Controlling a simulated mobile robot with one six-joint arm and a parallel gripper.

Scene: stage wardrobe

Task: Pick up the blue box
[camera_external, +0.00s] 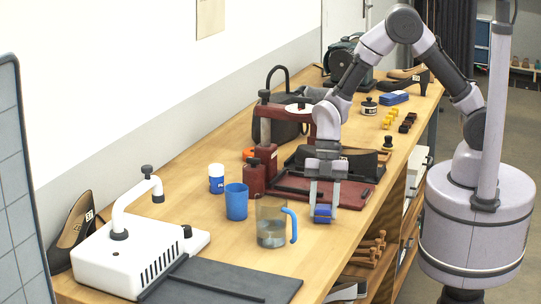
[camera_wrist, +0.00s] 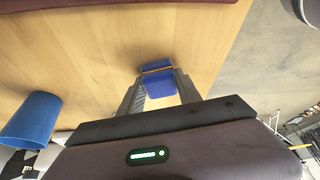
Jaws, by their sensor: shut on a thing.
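The blue box (camera_external: 323,211) is a small block near the front edge of the wooden workbench. It sits between the fingertips of my gripper (camera_external: 322,205), which points down from above. In the wrist view the blue box (camera_wrist: 158,80) has a thin orange band across it, and the two grey fingers of my gripper (camera_wrist: 158,88) close on its sides. I cannot tell whether the box touches the bench top or is slightly above it.
A clear jug (camera_external: 271,226) with a blue handle stands just left of the box, with a blue cup (camera_external: 236,202) behind it. A dark red press (camera_external: 256,168) stands behind my gripper. A blue and white box (camera_external: 394,97) lies farther back.

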